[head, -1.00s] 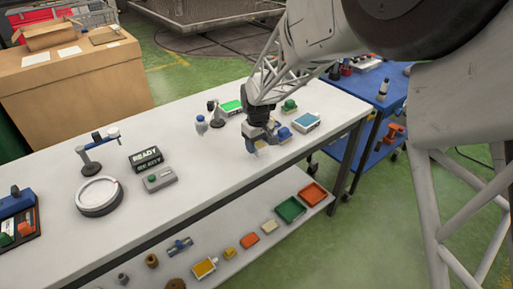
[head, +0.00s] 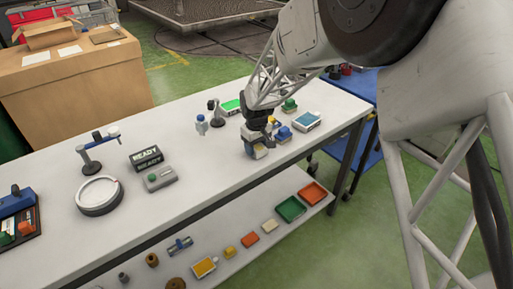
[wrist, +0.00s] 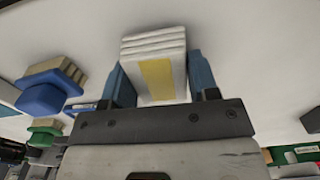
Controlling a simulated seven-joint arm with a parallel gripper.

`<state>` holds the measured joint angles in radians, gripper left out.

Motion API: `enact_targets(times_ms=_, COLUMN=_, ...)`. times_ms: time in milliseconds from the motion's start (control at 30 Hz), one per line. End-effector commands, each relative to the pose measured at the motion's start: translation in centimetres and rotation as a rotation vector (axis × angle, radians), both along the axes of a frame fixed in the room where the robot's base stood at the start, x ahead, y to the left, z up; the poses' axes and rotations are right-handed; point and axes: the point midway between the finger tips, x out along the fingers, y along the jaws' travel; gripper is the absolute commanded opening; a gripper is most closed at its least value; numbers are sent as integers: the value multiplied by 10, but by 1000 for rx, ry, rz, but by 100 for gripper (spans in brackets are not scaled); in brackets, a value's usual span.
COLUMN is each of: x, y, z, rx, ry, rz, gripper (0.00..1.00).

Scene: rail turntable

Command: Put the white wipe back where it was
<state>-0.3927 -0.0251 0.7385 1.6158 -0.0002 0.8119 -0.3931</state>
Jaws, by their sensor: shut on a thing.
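The white wipe (wrist: 153,52) is a folded white stack with a yellow band. It sits between the two blue fingers of my gripper (wrist: 155,80) in the wrist view, and the fingers are shut on it. In the head view my gripper (head: 256,142) is low over the right part of the white table, with the wipe (head: 261,153) showing at its fingertips. I cannot tell whether the wipe touches the tabletop.
Close on the right are a blue-topped item (head: 284,133), a blue-and-white box (head: 307,121) and a green-topped item (head: 290,104). A spray bottle (head: 201,125) and a green-screened device (head: 231,107) stand behind.

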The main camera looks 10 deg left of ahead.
Motion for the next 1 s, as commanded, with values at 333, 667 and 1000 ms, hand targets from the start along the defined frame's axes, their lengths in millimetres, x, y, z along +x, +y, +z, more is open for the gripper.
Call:
enact_targets(times_ms=333, x=0, y=0, z=-4, rx=0, ry=0, rz=0, gripper=36)
enact_targets(times_ms=667, x=0, y=0, z=-8, rx=-1, ry=1, rz=0, gripper=74)
enact_targets(times_ms=1000, x=0, y=0, z=-7, rx=0, ry=0, rz=0, gripper=80)
